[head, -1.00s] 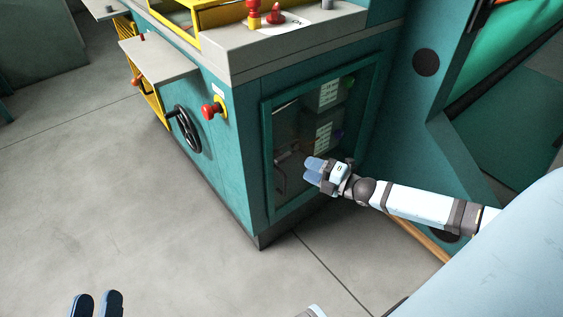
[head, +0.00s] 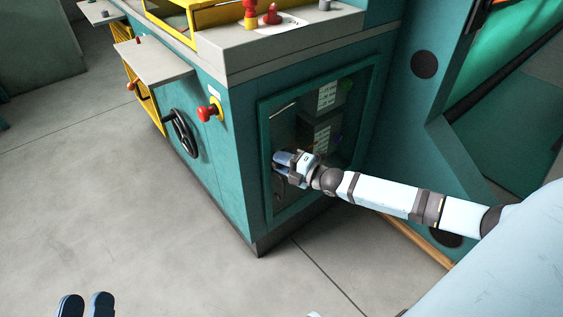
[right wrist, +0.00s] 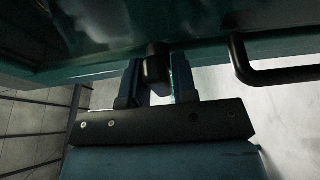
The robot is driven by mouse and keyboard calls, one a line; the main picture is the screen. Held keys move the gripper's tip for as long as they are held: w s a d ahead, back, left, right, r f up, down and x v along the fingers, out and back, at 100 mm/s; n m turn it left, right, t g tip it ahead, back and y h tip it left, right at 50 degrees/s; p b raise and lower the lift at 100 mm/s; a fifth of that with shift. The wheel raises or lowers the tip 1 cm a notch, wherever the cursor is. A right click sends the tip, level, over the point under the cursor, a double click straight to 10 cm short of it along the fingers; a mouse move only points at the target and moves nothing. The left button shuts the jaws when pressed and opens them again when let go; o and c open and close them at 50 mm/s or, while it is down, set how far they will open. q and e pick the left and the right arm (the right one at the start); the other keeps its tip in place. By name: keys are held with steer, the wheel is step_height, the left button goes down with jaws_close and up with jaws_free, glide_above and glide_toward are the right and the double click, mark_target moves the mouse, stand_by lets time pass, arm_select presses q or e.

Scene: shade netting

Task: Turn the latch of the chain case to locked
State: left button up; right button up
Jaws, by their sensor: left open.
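The chain case is the teal cabinet side with a framed window door (head: 318,128) in the head view. My right gripper (head: 281,161) is at the left part of this door, in front of the window. In the right wrist view, a dark rounded knob (right wrist: 156,62), seemingly the latch, sits between the fingertips of my right gripper (right wrist: 158,85). I cannot tell whether the fingers press on it. The latch is hidden behind the gripper in the head view. My left gripper (head: 85,306) is open and empty over the floor at the bottom left.
A black bar handle (right wrist: 275,74) is right of the fingers in the right wrist view. A black handwheel (head: 184,133) and a red knob (head: 207,112) stick out from the cabinet's left side. The floor (head: 110,200) on the left is clear.

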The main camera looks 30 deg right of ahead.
jaws_close()
